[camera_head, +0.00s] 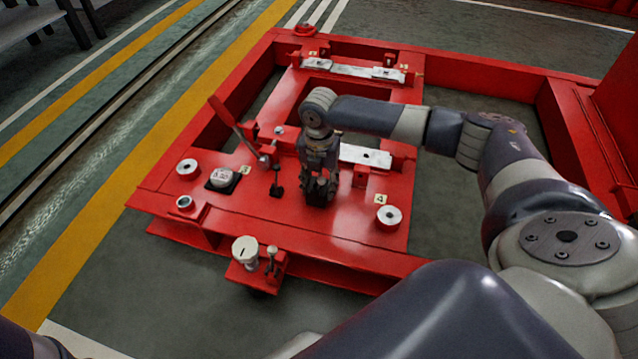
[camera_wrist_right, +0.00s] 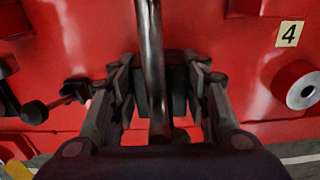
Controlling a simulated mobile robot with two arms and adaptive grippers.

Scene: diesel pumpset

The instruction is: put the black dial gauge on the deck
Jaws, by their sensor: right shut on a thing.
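My right gripper (camera_head: 318,192) is low over the red deck (camera_head: 340,215), left of the label 4. It is shut on a dark thing with a black block (camera_wrist_right: 178,92) between the fingers. A dark, shiny rod (camera_wrist_right: 152,60) runs up the middle of the right wrist view. I take the held thing to be the black dial gauge; no dial face shows, and the fingers hide much of it. I cannot tell whether it touches the deck. My left gripper is not in view.
A small black lever (camera_head: 276,184) stands just left of my right gripper. A white round piece on a black base (camera_head: 222,180), a red lever (camera_head: 232,128) and a ringed boss (camera_head: 388,217) are nearby. A white-capped post (camera_head: 245,250) stands at the front edge.

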